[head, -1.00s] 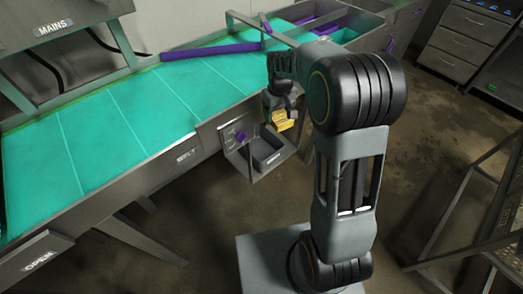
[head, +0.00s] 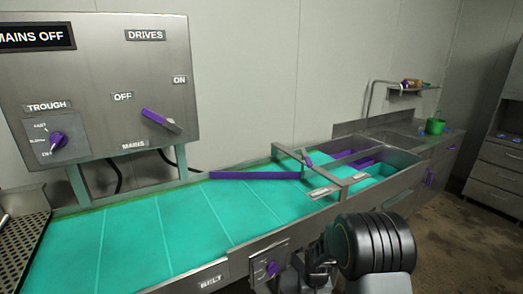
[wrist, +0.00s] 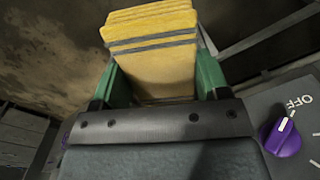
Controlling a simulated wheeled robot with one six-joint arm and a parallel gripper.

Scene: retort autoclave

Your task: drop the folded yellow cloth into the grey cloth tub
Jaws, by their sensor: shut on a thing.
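The folded yellow cloth (wrist: 150,32) is a thick stack of layers with a grey band across it. In the wrist view it is between the green fingers of my gripper (wrist: 160,82), which is shut on it and holds it up above the dark floor. In the head view, only the dark wrist part of my arm shows at the bottom edge, and the cloth is out of sight. I cannot make out the grey cloth tub in either present view.
A purple knob on a plate marked OFF (wrist: 283,136) is close to the right of my gripper. In the head view, the teal belt (head: 190,225) runs along the bench, with a BELT knob (head: 271,268) on its front. A switch panel (head: 95,85) stands behind.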

